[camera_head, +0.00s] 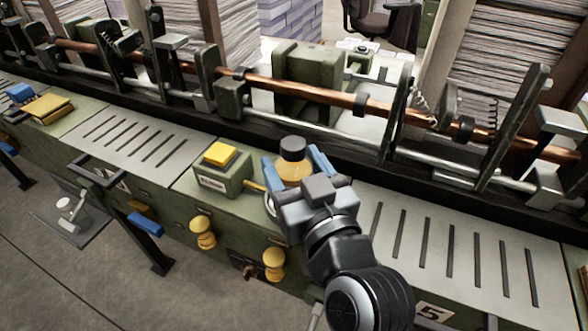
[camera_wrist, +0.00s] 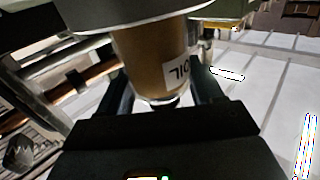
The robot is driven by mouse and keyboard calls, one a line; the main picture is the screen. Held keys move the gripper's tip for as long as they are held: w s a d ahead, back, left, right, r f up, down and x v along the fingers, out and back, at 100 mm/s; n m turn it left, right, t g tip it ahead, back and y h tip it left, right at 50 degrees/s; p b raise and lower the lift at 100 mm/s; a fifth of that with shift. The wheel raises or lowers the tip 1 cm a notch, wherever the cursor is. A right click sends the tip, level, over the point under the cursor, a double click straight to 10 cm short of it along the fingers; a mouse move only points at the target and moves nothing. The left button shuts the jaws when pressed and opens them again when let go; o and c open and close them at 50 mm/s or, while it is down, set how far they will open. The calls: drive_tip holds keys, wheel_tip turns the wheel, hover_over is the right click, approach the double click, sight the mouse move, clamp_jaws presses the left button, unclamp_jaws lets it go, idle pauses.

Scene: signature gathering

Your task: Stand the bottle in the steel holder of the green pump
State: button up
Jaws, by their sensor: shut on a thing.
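The bottle (camera_head: 293,172) is amber with a black cap and stands upright between the blue fingers of my gripper (camera_head: 294,163), which is shut on it. In the wrist view the bottle (camera_wrist: 146,58) appears upside down, with part of a white label showing. The green pump (camera_head: 222,181) has a yellow top and a small label and stands just left of the bottle. A pale steel rim, apparently the holder (camera_head: 270,204), shows beside my gripper, mostly hidden. In the wrist view a wide grey disc (camera_wrist: 150,13) lies at the bottle's base; whether they touch I cannot tell.
A copper rod (camera_head: 300,92) and steel bar run behind the bottle. Slotted plates lie on both sides, the right one (camera_head: 460,245) clear. Yellow knobs (camera_head: 203,233) stick out from the front. A yellow pad (camera_head: 47,107) lies far left.

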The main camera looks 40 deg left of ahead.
drive_tip(key=shift+f, duration=0.55)
drive_tip(key=shift+f+b, duration=0.3)
drive_tip(key=shift+b, duration=0.05)
drive_tip(key=o, duration=1.1)
